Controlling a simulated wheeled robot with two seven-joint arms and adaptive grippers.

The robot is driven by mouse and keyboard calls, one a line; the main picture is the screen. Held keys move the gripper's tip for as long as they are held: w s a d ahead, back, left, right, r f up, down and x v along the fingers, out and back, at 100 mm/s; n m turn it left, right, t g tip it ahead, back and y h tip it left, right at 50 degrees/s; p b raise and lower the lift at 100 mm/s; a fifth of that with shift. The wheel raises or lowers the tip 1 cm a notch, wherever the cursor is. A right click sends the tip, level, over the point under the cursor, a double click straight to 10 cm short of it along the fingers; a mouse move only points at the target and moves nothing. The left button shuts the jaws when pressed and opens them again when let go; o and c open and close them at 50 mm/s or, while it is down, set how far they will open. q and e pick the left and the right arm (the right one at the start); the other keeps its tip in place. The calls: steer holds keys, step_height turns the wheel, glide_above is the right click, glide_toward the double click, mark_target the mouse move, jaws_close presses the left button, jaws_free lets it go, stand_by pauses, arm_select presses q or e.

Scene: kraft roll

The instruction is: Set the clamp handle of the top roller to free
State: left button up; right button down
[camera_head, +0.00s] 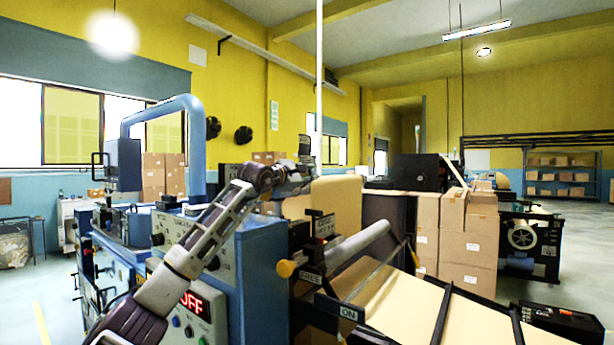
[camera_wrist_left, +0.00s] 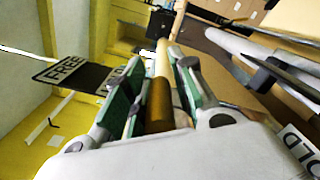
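My left gripper (camera_head: 303,155) is at the top of the blue machine, by the upper label plate (camera_head: 322,222). In the left wrist view my left gripper (camera_wrist_left: 162,72) has its green-padded fingers on either side of a brown and tan rod-like handle (camera_wrist_left: 160,103). Narrow gaps seem to show beside it, so the fingers look open around it; contact is unclear. A plate reading FREE (camera_wrist_left: 66,69) lies left of the handle, with a partly covered word beside it. The handle is hard to make out in the head view. My right gripper is out of view.
A lower knob (camera_head: 285,268) sits beside a FREE label (camera_head: 310,276). A grey roller (camera_head: 358,243) and kraft paper (camera_head: 400,300) lie to the right. Cardboard boxes (camera_head: 468,240) stand behind. A pale upright post rises behind the gripper.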

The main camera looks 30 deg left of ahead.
arm_select(q)
jaws_close()
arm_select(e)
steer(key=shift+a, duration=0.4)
